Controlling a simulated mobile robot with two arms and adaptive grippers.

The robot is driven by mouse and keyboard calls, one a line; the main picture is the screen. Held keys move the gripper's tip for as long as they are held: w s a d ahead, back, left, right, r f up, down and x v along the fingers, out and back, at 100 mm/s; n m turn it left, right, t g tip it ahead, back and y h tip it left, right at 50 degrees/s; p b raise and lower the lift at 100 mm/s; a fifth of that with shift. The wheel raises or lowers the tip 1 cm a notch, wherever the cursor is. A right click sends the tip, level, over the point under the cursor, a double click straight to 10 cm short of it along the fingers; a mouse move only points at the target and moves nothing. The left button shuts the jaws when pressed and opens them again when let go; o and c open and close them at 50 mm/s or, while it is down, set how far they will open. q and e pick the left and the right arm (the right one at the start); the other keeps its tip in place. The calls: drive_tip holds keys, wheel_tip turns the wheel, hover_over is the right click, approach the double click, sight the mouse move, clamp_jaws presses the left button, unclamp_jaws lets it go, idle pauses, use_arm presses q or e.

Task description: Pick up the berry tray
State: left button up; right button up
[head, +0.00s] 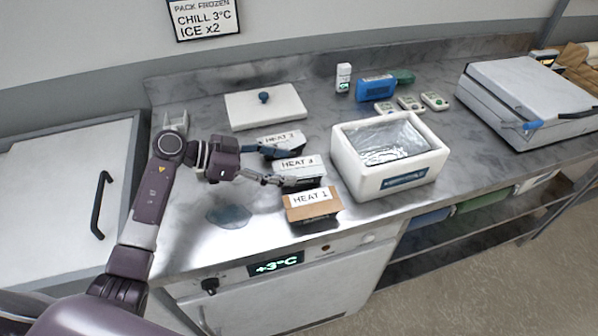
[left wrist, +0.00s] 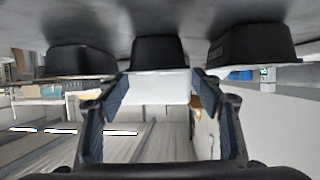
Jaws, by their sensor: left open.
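Three small dark trays with labelled sleeves stand in a row on the steel counter: HEAT 2 (head: 281,143) at the back, HEAT 3 (head: 300,171) in the middle, HEAT 1 (head: 312,203) in front with a brown sleeve. I cannot tell which one holds berries. My left gripper (head: 268,166) is open at the left ends of HEAT 2 and HEAT 3. In the left wrist view, the picture is upside down; the open fingers (left wrist: 160,85) point towards the middle black tray (left wrist: 158,53), with a black tray on either side. Contact cannot be made out. My right gripper is out of view.
A white foam box (head: 345,165) with a silvery lining stands right of the trays. Its white lid (head: 240,110) with a blue knob lies behind them. Blue and green packs (head: 375,88) and small devices (head: 411,103) sit farther back. A clear blue patch (head: 229,216) lies front left.

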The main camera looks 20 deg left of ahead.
sight(294, 168)
use_arm(q)
drive_tip(key=p+x, duration=0.1)
drive_tip(key=x, duration=0.3)
drive_tip(key=shift+d+f, duration=0.3)
drive_tip(key=c, duration=1)
